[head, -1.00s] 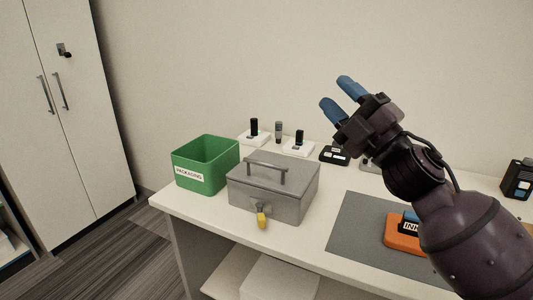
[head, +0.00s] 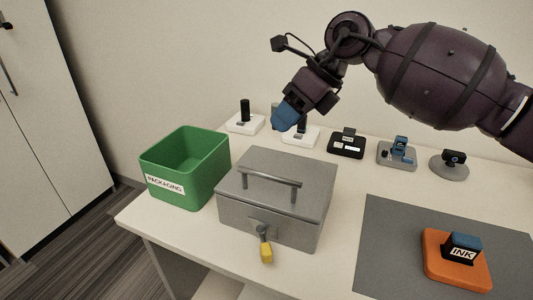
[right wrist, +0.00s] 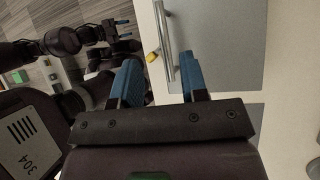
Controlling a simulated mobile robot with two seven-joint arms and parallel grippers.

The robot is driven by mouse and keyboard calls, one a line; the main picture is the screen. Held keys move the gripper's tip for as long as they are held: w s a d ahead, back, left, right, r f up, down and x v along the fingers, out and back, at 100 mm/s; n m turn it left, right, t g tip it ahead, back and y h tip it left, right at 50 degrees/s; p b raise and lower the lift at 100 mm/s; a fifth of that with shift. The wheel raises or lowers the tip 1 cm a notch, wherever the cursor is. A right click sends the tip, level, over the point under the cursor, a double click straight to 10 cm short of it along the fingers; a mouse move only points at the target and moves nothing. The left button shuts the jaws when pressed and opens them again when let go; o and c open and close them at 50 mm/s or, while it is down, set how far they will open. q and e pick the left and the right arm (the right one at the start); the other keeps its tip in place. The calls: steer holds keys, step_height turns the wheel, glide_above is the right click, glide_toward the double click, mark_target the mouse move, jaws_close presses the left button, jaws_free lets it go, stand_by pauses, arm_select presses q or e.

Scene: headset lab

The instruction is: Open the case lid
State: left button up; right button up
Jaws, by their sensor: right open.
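The grey metal case (head: 275,205) stands on the table with its lid (head: 300,170) shut. A bar handle (head: 270,178) runs across the lid top. A latch lever with a yellow tip (head: 266,252) hangs at the case front. My right gripper (head: 286,117) is above and behind the lid, pointing down, apart from it. In the right wrist view its blue fingers (right wrist: 162,78) are spread and empty, with the lid (right wrist: 225,45) and handle (right wrist: 167,40) beyond them. My left gripper (right wrist: 123,28) shows small in the right wrist view; its jaw state is unclear.
A green packaging bin (head: 185,170) stands close to the case's left. Small devices on stands line the back, including a black box (head: 346,145) and a webcam (head: 453,160). A grey mat (head: 385,250) with an orange ink block (head: 455,265) lies to the right.

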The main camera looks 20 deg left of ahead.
steer(key=f, duration=0.3)
steer(key=s+f+h, duration=0.1)
steer(key=f, duration=0.2)
steer(key=s+a+f+h+b, duration=0.1)
steer(key=f, duration=0.3)
steer(key=shift+n, duration=0.4)
steer(key=shift+s+a+f, duration=0.15)
steer(key=shift+a+f, duration=0.05)
steer(key=shift+f, duration=0.15)
arm_select(q)
steer(key=shift+s+f, duration=0.2)
steer(key=shift+f, duration=0.25)
arm_select(e)
steer(key=shift+c, duration=0.6)
arm_select(q)
steer(key=shift+s+d+f, duration=0.1)
steer(key=shift+s+f, duration=0.15)
steer(key=shift+s, duration=0.15)
arm_select(e)
jaws_close()
